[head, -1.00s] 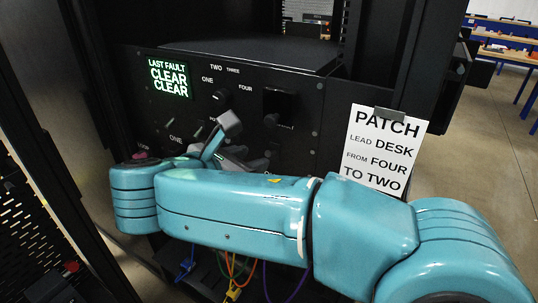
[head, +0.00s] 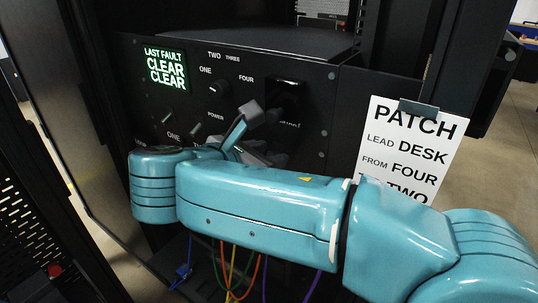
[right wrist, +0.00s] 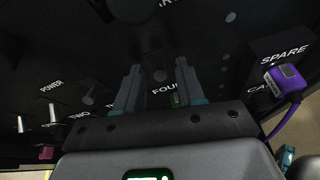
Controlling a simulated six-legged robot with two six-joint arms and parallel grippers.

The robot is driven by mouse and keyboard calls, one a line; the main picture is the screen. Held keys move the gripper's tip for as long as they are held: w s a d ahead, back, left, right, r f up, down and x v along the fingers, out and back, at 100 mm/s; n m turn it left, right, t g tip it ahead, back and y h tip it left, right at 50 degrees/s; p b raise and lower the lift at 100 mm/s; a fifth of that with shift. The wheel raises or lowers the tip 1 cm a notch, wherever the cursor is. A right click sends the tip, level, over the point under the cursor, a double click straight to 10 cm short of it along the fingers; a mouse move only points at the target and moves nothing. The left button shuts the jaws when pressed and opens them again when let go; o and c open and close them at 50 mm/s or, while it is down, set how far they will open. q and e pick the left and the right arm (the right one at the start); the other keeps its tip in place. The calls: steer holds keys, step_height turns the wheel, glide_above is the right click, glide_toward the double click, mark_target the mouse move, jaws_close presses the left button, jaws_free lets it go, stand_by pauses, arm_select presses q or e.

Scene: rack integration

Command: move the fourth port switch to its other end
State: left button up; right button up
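The black switch panel (head: 140,60) fills the middle of the head view. My right gripper (head: 262,135) is in front of its lower right part, and the arm hides the row below. In the right wrist view, my right gripper (right wrist: 158,68) has two fingers apart, pointing at the panel. A label reading "FOU", partly covered, lies between them. A dim round-based shape (right wrist: 160,75) sits just above this label, between the fingers. I cannot tell its lever end. Other port switches with pale levers (right wrist: 87,98) stand to the left. My left gripper is not in view.
A rotary knob (head: 219,87) and a lit fault screen (head: 166,69) are on the panel. A paper sign (head: 410,145) hangs at right. A purple plug (right wrist: 284,80) with its cable is right of the gripper. Coloured cables (head: 235,265) hang below my arm.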

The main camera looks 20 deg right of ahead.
steer(key=shift+s, duration=0.1)
jaws_close()
steer(key=shift+f+t+h+b, duration=0.6)
steer(key=shift+t+h+b, duration=0.35)
steer(key=shift+h, duration=0.3)
steer(key=shift+f+t+h+b, duration=0.75)
steer(key=shift+t+h, duration=0.3)
steer(key=shift+h, duration=0.25)
steer(key=shift+f+t+h+b, duration=0.5)
steer(key=shift+t+h+b, duration=0.45)
steer(key=shift+h, duration=0.3)
